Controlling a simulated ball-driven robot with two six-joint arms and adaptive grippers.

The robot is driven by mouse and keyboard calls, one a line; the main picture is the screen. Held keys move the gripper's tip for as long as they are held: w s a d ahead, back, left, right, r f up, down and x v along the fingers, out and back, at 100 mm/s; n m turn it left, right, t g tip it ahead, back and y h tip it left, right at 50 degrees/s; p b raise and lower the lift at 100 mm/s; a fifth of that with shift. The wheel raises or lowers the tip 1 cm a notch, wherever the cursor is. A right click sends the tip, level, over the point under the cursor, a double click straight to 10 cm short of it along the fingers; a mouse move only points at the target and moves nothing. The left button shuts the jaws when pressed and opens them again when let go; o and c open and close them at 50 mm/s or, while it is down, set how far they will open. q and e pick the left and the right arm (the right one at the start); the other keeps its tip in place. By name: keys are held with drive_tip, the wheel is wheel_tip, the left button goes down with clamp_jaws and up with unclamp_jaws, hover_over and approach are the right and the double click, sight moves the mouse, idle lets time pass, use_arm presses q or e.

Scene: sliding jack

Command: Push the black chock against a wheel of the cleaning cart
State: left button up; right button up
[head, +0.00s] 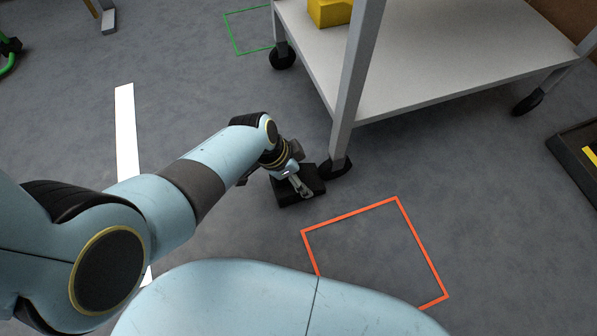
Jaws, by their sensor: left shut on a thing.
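The black chock (298,192) lies on the grey floor at the foot of the cleaning cart's near leg. The cleaning cart (440,92) has a pale lower shelf, grey legs and black wheels. The chock's right end is at the near wheel (335,168); they look touching or nearly so, and I cannot tell if there is a gap. My left gripper (302,188) reaches in from the left and is shut on the chock from above, hiding part of its top. My right gripper is not in view.
An orange-red square outline (398,197) is on the floor right of the chock, and a green outline (237,30) is farther back. A white stripe (127,135) lies to the left. A dark object with a yellow mark (570,160) lies at the right edge.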

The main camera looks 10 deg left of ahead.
use_arm(q)
drive_tip(key=shift+w+d+r, duration=0.1)
drive_tip(key=shift+w+d, duration=0.05)
drive_tip(key=shift+w, duration=0.05)
drive_tip(key=o, duration=1.6)
drive_tip(key=shift+c, duration=0.2)
drive_tip(key=shift+s, duration=0.1)
